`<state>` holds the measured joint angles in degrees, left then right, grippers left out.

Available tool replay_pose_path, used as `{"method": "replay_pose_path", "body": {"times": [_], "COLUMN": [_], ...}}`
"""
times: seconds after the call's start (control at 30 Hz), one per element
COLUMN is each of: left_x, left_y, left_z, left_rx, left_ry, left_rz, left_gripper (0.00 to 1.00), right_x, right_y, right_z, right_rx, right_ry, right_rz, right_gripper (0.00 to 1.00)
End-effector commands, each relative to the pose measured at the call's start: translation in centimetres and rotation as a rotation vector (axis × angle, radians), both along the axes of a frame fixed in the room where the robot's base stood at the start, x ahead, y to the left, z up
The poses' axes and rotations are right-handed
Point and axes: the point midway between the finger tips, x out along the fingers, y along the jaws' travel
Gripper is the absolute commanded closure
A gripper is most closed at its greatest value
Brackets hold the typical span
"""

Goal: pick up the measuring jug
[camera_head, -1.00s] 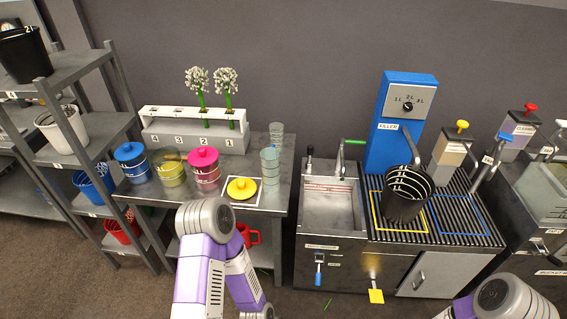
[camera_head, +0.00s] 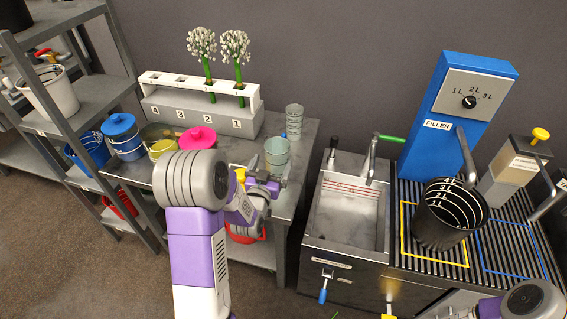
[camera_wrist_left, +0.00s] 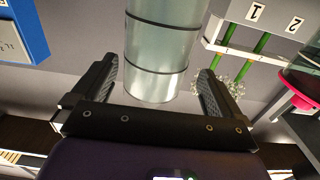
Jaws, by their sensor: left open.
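A grey-green see-through vessel with dark bands, likely the measuring jug (camera_head: 277,153), stands at the right end of the metal table. A similar, narrower banded vessel (camera_head: 294,122) stands behind it. My left gripper (camera_head: 264,184) is open just in front of the nearer vessel, partly hidden by my own arm. In the left wrist view a banded grey cylinder (camera_wrist_left: 160,42) lies in line with the gap between the open fingers (camera_wrist_left: 158,70), with no clear contact. My right arm shows at the lower right, but its gripper is out of view.
A white rack (camera_head: 200,105) with two flower stems stands behind. Right are a sink (camera_head: 345,215), a blue filler (camera_head: 455,110) and a black bucket (camera_head: 448,213). A red container (camera_head: 244,236) sits beneath the table.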

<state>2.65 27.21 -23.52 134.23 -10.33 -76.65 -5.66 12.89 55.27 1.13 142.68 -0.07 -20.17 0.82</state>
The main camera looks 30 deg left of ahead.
Motion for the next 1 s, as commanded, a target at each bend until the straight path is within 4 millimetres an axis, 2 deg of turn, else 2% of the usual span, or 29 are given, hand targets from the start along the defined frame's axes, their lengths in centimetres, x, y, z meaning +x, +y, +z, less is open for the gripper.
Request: {"method": "replay_pose_path", "body": {"times": [0.5,0.8,0.83,1.0], "left_x": [6.1,6.6,6.6,6.6], "left_y": [1.0,1.1,1.1,1.1], "left_z": [-0.3,-0.2,-0.2,-0.2], "left_rx": [-0.002,-0.003,-0.003,-0.003], "left_ry": [0.004,0.005,0.005,0.005], "left_rz": [0.0,0.0,0.0,0.0], "left_gripper": [0.0,0.0,0.02,0.28], "right_x": [0.0,0.0,0.0,0.0], "right_y": [0.0,0.0,0.0,0.0], "right_z": [-0.8,-0.8,-0.8,-0.8], "right_rx": [0.0,0.0,0.0,0.0], "right_ry": [0.0,0.0,0.0,0.0], "right_rz": [0.0,0.0,0.0,0.0], "right_gripper": [0.43,0.43,0.43,0.43]}}
